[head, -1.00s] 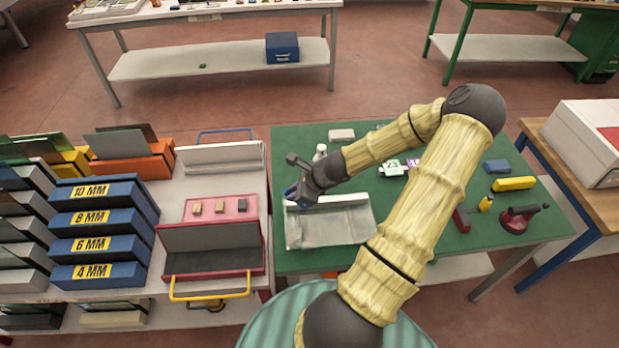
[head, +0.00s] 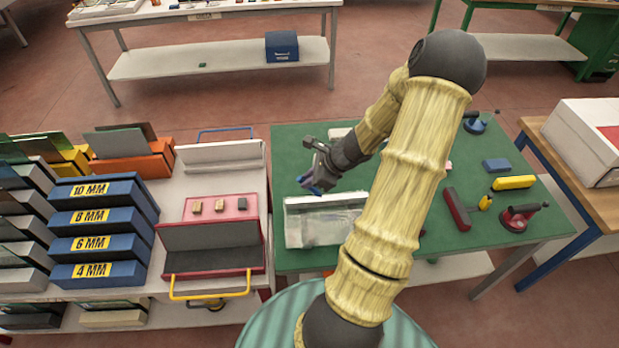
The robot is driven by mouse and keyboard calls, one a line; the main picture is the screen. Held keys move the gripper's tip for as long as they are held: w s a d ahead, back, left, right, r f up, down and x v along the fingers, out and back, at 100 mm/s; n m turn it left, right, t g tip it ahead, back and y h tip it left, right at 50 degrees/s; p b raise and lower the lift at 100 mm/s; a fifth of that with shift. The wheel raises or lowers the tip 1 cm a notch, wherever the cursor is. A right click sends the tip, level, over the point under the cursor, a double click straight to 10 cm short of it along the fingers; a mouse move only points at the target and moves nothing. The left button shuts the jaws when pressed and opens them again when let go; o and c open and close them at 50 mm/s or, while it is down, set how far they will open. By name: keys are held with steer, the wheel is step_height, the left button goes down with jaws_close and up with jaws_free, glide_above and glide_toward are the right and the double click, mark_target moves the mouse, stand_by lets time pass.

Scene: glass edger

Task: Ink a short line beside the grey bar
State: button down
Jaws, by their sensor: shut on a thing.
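The grey bar (head: 242,204) lies at the right end of a short row on a pink panel (head: 228,214), right of two tan bars (head: 208,207). The panel is on the cart at the left, behind an open grey tray with a red edge. My gripper (head: 314,187) is over the green table, right of the panel and just above the back left of a white tray. It is shut on a small blue thing (head: 318,190), mostly hidden by the fingers; I cannot tell whether it is a pen. No ink line is discernible on the panel at this size.
The white tray (head: 292,228) stands on the green table (head: 300,146). Blue racks (head: 92,218) stand left of the panel. A red-handled tool (head: 457,209), a yellow block (head: 513,182) and suction cups (head: 519,218) lie at the right. My arm hides the table's middle.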

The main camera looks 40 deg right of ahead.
mark_target(310, 189)
steer(key=shift+f+b, duration=1.65)
steer(key=shift+f, duration=0.65)
steer(key=shift+r+p, duration=0.2)
steer(key=shift+p, duration=0.1)
